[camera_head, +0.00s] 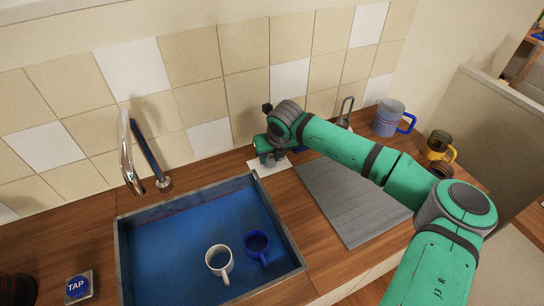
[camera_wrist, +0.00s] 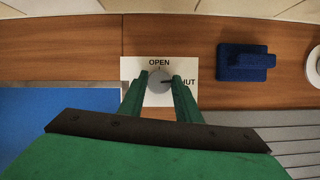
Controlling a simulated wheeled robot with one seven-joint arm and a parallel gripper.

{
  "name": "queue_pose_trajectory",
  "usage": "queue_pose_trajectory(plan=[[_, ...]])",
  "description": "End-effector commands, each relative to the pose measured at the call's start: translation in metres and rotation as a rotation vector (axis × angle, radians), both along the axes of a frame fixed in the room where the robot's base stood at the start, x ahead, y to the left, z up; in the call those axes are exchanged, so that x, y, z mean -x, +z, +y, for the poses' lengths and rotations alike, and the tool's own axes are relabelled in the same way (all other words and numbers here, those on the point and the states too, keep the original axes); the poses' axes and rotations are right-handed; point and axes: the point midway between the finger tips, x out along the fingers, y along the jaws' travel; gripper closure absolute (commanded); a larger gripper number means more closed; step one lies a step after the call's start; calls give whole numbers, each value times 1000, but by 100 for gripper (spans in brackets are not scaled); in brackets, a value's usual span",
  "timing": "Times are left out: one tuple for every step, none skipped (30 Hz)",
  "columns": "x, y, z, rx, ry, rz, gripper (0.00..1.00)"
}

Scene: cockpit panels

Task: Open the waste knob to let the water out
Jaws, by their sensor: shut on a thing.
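The waste knob (camera_wrist: 159,80) is a small grey round knob on a white plate (camera_wrist: 131,70) marked OPEN above and SHUT to the right. Its dark pointer mark points right, toward SHUT. In the wrist view my gripper (camera_wrist: 159,80) has its two green fingers on either side of the knob, shut on it. In the head view my gripper (camera_head: 268,155) is over the white plate (camera_head: 268,166) by the sink's back right corner, and it hides the knob. The blue sink (camera_head: 180,240) holds a white mug (camera_head: 219,262) and a dark blue mug (camera_head: 257,246).
A chrome faucet (camera_head: 128,160) stands behind the sink, and a TAP button (camera_head: 78,286) is at the left. A blue block with a handle (camera_wrist: 245,65) lies right of the plate. A grey ridged drainboard (camera_head: 350,205) is under my arm. More mugs (camera_head: 390,118) stand at the right.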

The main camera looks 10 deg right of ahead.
Motion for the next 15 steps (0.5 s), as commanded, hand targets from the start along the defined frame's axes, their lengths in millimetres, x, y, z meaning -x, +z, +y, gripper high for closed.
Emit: queue_pose_trajectory(plan=[[-1, 1, -3, 3, 20, -2, 92], [-2, 1, -3, 2, 38, -3, 92], [-2, 1, -3, 3, 65, -3, 92], [-2, 1, -3, 3, 86, -3, 92], [-2, 1, -4, 3, 109, -2, 92], [-2, 1, -4, 4, 142, -2, 92], [-2, 1, -5, 2, 168, -2, 92], [-2, 1, -6, 3, 194, -4, 92], [-2, 1, -6, 2, 231, -3, 92], [-2, 1, -6, 2, 259, -3, 92], [-2, 1, -7, 1, 285, -2, 92], [-2, 1, -8, 1, 323, -2, 92], [-2, 1, -8, 1, 351, -2, 92], [-2, 1, -8, 0, 379, -2, 92], [-2, 1, -9, 1, 416, -2, 92]])
